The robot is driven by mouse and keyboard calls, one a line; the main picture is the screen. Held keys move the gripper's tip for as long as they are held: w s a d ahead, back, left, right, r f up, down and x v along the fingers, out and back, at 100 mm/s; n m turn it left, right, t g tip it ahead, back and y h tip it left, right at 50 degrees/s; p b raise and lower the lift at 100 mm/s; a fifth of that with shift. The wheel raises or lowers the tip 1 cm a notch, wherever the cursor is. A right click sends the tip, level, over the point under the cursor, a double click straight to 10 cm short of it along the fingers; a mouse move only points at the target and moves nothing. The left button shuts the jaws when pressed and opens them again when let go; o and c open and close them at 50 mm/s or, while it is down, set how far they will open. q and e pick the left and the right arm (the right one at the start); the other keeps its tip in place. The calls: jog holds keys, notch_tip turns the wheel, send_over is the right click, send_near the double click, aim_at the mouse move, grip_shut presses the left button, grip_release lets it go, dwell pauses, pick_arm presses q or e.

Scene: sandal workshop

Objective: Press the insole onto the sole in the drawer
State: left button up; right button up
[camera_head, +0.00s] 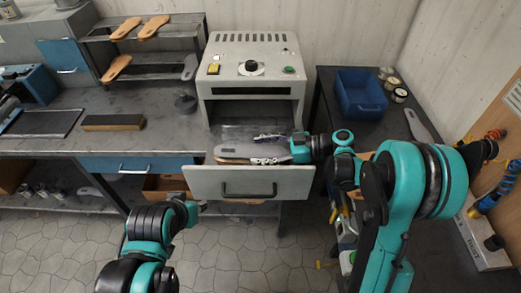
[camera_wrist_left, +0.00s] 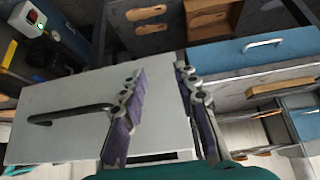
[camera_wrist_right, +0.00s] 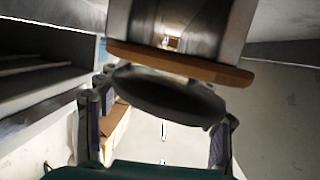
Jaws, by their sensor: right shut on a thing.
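A grey sole-shaped piece (camera_head: 235,151) lies in the open drawer (camera_head: 215,184) under the white machine. My right gripper (camera_head: 270,149) reaches in from the right, its fingers on either side of the piece's right end. In the right wrist view, a dark rounded end (camera_wrist_right: 165,95) sits between the fingers, with a brown-edged slab (camera_wrist_right: 180,63) beyond it. I cannot clearly tell insole from sole, or whether they touch. My left gripper (camera_wrist_left: 162,80) is open and empty in front of the drawer face, near its dark handle (camera_wrist_left: 70,113).
The machine (camera_head: 250,75) stands behind the drawer. Shelves with tan soles (camera_head: 155,27) are at the back left. A blue bin (camera_head: 360,93) and another grey sole piece (camera_head: 418,125) are on the right bench. A blue drawer (camera_head: 135,163) is at the left.

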jog(key=shift+d, duration=0.1)
jog(key=o, duration=1.2)
jog(key=shift+r, duration=0.1)
jog(key=shift+r+p, duration=2.35)
jog(key=shift+r, duration=1.1)
grip_shut()
